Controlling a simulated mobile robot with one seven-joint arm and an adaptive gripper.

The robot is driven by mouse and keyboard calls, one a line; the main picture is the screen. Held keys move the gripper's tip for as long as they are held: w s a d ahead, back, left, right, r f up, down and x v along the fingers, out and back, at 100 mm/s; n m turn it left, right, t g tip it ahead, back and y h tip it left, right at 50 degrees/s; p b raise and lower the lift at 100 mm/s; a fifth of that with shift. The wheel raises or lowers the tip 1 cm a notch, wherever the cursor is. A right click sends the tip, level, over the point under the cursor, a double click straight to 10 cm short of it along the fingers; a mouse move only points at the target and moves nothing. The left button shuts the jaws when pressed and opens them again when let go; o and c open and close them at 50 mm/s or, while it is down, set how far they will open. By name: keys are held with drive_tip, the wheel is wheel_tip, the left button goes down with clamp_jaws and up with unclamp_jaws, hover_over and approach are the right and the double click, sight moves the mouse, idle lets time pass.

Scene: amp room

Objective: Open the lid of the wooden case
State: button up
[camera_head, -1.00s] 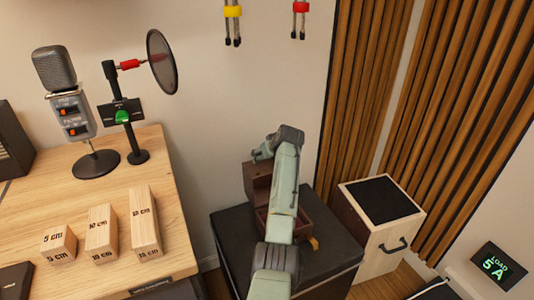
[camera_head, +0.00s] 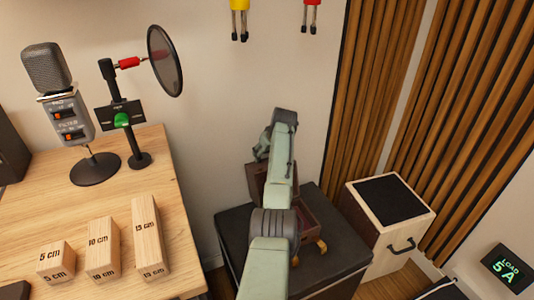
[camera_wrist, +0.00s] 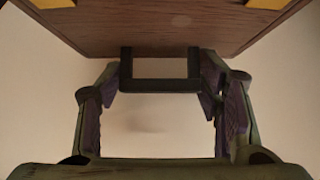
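The wooden case (camera_head: 311,219) sits on a dark padded box, partly hidden behind my arm. It is reddish-brown with brass-coloured corners. Its lid (camera_head: 256,182) stands raised at the back left, and part of the open interior shows to the right of my arm. My gripper (camera_head: 263,147) is at the lid's upper edge. In the wrist view, a wooden panel with yellow corners (camera_wrist: 160,28) fills the top. A dark rectangular handle (camera_wrist: 160,86) lies between the spread fingers of my gripper (camera_wrist: 160,75). Whether the fingers touch the handle is unclear.
The dark padded box (camera_head: 343,245) supports the case. A wooden speaker-like cabinet (camera_head: 388,225) stands to its right. The desk (camera_head: 130,185) at left holds a microphone (camera_head: 62,100), a pop filter (camera_head: 165,60) and three wooden blocks (camera_head: 103,250). Slatted panels (camera_head: 390,90) line the wall behind.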

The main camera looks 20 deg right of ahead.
drive_tip(key=o, duration=1.4)
drive_tip(key=shift+w+r, duration=0.2)
drive_tip(key=shift+r, duration=0.5)
drive_tip(key=shift+o, duration=1.4)
drive_tip(key=shift+s+f, duration=0.15)
drive_tip(key=shift+f, duration=0.2)
drive_tip(key=v, duration=1.2)
